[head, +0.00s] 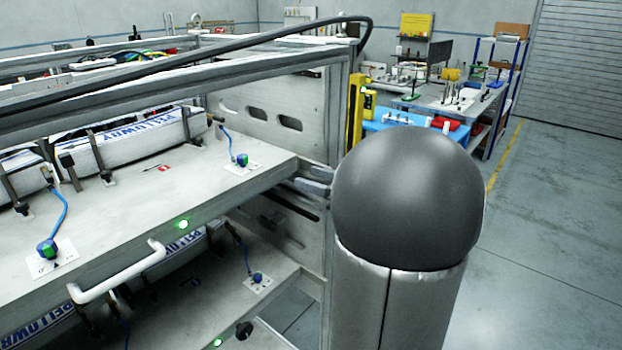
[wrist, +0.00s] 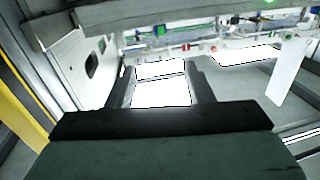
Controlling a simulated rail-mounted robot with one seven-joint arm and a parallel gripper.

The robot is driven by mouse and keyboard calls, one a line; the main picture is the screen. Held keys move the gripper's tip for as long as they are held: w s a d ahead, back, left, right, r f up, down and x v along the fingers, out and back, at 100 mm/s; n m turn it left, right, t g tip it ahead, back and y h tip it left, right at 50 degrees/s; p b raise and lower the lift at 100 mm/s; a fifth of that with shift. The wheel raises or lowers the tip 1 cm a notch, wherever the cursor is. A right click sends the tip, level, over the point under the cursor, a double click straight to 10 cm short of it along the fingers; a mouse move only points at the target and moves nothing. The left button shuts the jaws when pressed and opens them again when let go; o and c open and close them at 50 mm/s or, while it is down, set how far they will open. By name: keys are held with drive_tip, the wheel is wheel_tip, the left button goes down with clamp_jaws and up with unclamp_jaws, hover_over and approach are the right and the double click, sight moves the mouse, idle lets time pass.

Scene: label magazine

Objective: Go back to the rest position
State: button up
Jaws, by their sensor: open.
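My gripper (wrist: 160,72) shows in the wrist view with its two dark fingers spread apart. A blown-out white patch shows between and beyond the fingers; I cannot tell what it is, and nothing is clearly gripped. In the head view my dark rounded arm joint covers the right of the rack, and the gripper is mostly or wholly hidden behind it. The upper shelf (head: 190,196) of the magazine carries white stacks (head: 140,136) with blue lettering, held by black posts. A white handle (head: 118,277) is on its front edge.
The metal rack frame (head: 342,110) stands close beside my arm. A lower shelf (head: 205,308) sits below. A yellow post (head: 355,112) and a workbench (head: 450,97) are behind. The floor (head: 550,250) at the right is clear. A yellow strip (wrist: 22,108) edges the wrist view's left.

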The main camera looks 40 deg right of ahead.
idle(0.3)
drive_tip(key=w+m+h, duration=0.3)
drive_tip(key=w+h, duration=0.3)
drive_tip(key=h, duration=0.1)
drive_tip(key=s+a+f+m+g+h, duration=0.2)
drive_tip(key=a+f+m+g+h, duration=0.1)
drive_tip(key=a+f+g+h, duration=0.25)
drive_tip(key=s+a+f+g+y, duration=0.2)
drive_tip(key=s+a+f+g, duration=0.1)
drive_tip(key=s+a, duration=0.3)
drive_tip(key=s+a+f+n+g+y, duration=0.1)
drive_tip(key=s+a+f+g, duration=0.3)
drive_tip(key=s+a, duration=0.3)
drive_tip(key=s+a+f+n+g+y, duration=0.1)
drive_tip(key=s+a+f+g+y, duration=0.1)
drive_tip(key=s+a+f, duration=0.3)
drive_tip(key=s+a+g, duration=0.1)
drive_tip(key=s, duration=0.2)
drive_tip(key=shift+a+f+y, duration=0.25)
drive_tip(key=shift+a+y, duration=0.1)
